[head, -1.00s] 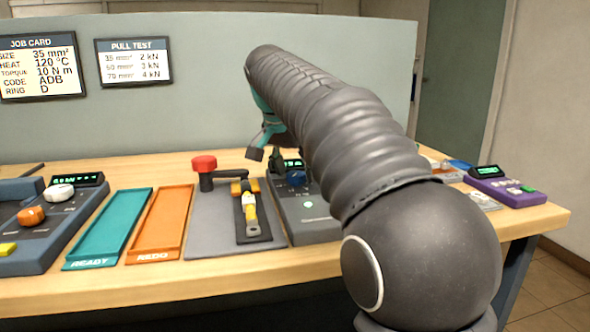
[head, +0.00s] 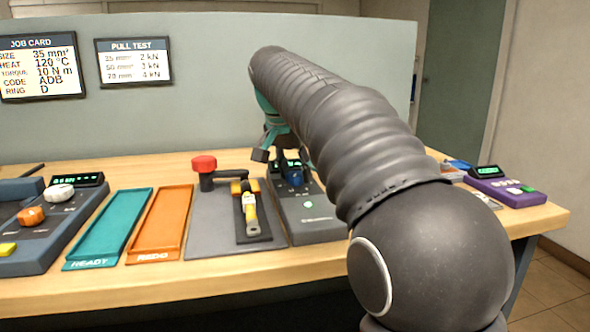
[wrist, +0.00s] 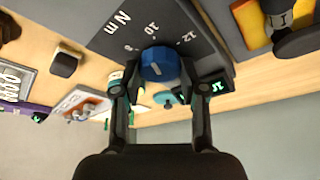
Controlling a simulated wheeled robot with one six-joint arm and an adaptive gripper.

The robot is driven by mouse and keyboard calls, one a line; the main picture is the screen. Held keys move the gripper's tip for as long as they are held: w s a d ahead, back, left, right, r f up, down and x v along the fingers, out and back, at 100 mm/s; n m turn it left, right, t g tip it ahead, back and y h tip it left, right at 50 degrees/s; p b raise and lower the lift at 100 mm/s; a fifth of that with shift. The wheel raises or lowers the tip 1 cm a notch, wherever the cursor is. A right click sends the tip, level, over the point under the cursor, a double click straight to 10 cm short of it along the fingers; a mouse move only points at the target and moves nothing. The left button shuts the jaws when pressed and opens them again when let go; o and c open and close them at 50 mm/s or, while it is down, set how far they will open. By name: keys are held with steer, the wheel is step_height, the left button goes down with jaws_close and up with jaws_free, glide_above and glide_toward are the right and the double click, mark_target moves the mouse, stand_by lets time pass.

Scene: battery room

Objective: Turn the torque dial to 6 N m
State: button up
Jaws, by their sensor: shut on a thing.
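The blue torque dial (head: 295,179) sits on the grey torque unit (head: 312,222). In the wrist view the dial (wrist: 159,64) lies between the two fingers of my gripper (wrist: 160,75). My gripper (head: 284,163) is shut on the dial, coming from above and behind in the head view. White marks, among them 10 and 12, and the letters N m (wrist: 117,22) show beside the dial. A pale line shows on the dial's face; which mark it points to is unclear. The unit's small lit display (wrist: 216,87) is partly hidden, and I cannot read it surely.
Left of the unit are a grey mat (head: 205,238) with a yellow-handled tool (head: 250,215) and red-knobbed lever (head: 204,164), then orange (head: 160,225) and teal (head: 108,230) trays. A purple device (head: 508,190) stands right. The job card (head: 38,66) reads torque 10 N m.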

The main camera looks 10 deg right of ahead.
steer(key=n+y, duration=0.1)
steer(key=n, duration=0.2)
steer(key=n+y, duration=0.1)
steer(key=n, duration=0.2)
steer(key=shift+d+t, duration=0.15)
steer(key=shift+t, duration=0.25)
steer(key=n+y, duration=0.2)
steer(key=n, duration=0.3)
steer(key=shift+d, duration=0.1)
steer(key=n+y, duration=0.1)
steer(key=n, duration=0.2)
steer(key=n+g+y, duration=0.1)
steer(key=n, duration=0.2)
steer(key=shift+d+f+n+g, duration=0.1)
steer(key=shift+n+g, duration=0.2)
steer(key=shift+n, duration=0.1)
steer(key=shift+w+n+g+y, duration=0.1)
steer(key=shift+n+g+y, duration=0.25)
steer(key=shift+n, duration=0.95)
steer(key=shift+n+g+y, duration=0.25)
steer(key=shift+n+g, duration=0.2)
steer(key=shift+n, duration=0.85)
steer(key=o, duration=1.1)
steer(key=shift+o, duration=0.2)
